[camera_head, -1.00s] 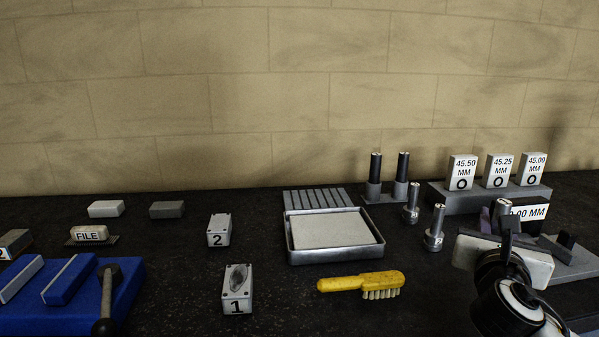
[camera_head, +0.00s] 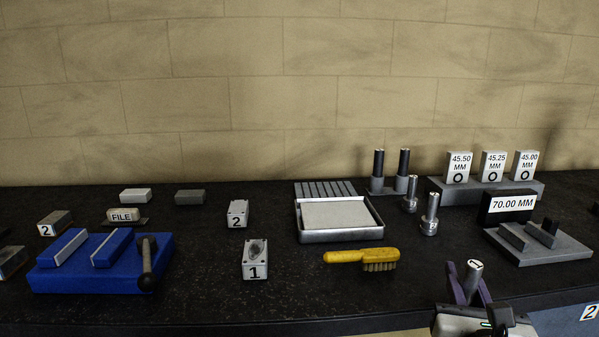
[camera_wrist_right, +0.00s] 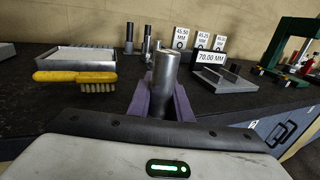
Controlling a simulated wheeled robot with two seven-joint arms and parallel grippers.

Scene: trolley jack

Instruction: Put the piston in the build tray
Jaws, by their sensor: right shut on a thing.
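My right gripper (camera_head: 470,284), with purple fingers, is shut on a bare metal cylinder (camera_head: 475,268), which I take as the piston. It stands upright between the fingers with a dark mark on its top. In the right wrist view the piston (camera_wrist_right: 164,82) rises between the purple fingers (camera_wrist_right: 161,102). The gripper is near the bench's front edge, right of and nearer than the tray. The build tray (camera_head: 341,237), a shallow metal tray with a pale liner, sits mid-bench and looks empty. My left gripper is out of view.
A yellow brush (camera_head: 360,257) lies in front of the tray. Two metal posts (camera_head: 429,218) stand to its right. A 70.00 MM gauge (camera_head: 508,206) and grey fixture (camera_head: 545,247) are farther right. Numbered blocks (camera_head: 255,258) and a blue fixture (camera_head: 70,275) stand left.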

